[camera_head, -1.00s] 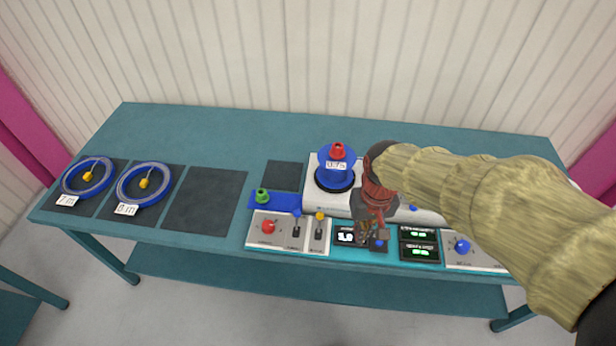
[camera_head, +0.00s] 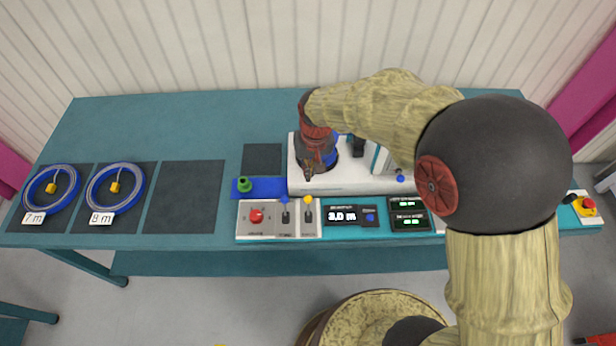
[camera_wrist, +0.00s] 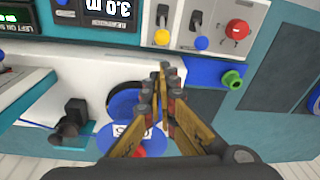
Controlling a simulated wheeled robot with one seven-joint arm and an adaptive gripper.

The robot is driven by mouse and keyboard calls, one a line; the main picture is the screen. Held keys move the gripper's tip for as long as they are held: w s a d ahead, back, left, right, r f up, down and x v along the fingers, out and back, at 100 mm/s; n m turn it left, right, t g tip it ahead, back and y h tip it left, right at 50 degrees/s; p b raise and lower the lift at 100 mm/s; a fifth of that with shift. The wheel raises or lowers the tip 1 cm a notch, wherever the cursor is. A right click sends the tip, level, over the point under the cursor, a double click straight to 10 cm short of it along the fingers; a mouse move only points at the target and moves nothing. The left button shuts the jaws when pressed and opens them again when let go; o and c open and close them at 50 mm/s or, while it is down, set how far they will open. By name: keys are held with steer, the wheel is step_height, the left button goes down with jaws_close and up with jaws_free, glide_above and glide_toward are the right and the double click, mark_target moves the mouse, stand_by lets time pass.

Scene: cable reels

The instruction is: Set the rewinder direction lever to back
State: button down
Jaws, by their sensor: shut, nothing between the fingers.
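The control panel on the bench's front edge carries a lever with a blue tip (camera_head: 285,214) and one with a yellow tip (camera_head: 308,213), left of the display. Their labels are too small to read, so I cannot tell which sets the direction. In the wrist view the blue-tipped lever (camera_wrist: 201,42) and the yellow-tipped lever (camera_wrist: 162,37) lie beyond my fingertips. My gripper (camera_head: 308,177) is shut and empty, above the machine behind these levers and apart from them. It also shows in the wrist view (camera_wrist: 163,72), hiding part of the blue reel (camera_wrist: 120,135).
The display (camera_head: 347,215) reads 3.0 m. Two cable coils (camera_head: 115,188) lie on dark mats at left. An empty mat (camera_head: 190,197) is beside them.

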mark_target(307, 197)
steer(key=f, duration=0.3)
steer(key=f+b, duration=0.1)
steer(key=f, duration=0.2)
steer(key=w+f, duration=0.1)
steer(key=f, duration=0.2)
steer(key=shift+a+f+b, duration=0.1)
steer(key=shift+a+b, duration=0.2)
steer(key=shift+s, duration=0.1)
steer(key=shift+s+r+t+b, duration=0.2)
steer(key=shift+t+b, duration=0.1)
steer(key=shift+b, duration=0.05)
steer(key=shift+s+r+t+b, duration=0.2)
steer(key=shift+s+t+b, duration=0.25)
steer(key=shift+t+b, duration=0.2)
steer(key=s+t+b, duration=0.1)
steer(key=b, duration=0.1)
steer(key=s+r+t+b, duration=0.1)
steer(key=b, duration=0.2)
steer(key=shift+s+t+b, duration=0.3)
steer(key=shift+t, duration=0.05)
steer(key=shift+s+a+r+b, duration=0.15)
steer(key=shift+s+b, duration=0.45)
steer(key=shift+b, duration=0.3)
steer(key=shift+r, duration=0.15)
steer(key=shift+r+p, duration=0.1)
steer(key=shift+p, duration=0.25)
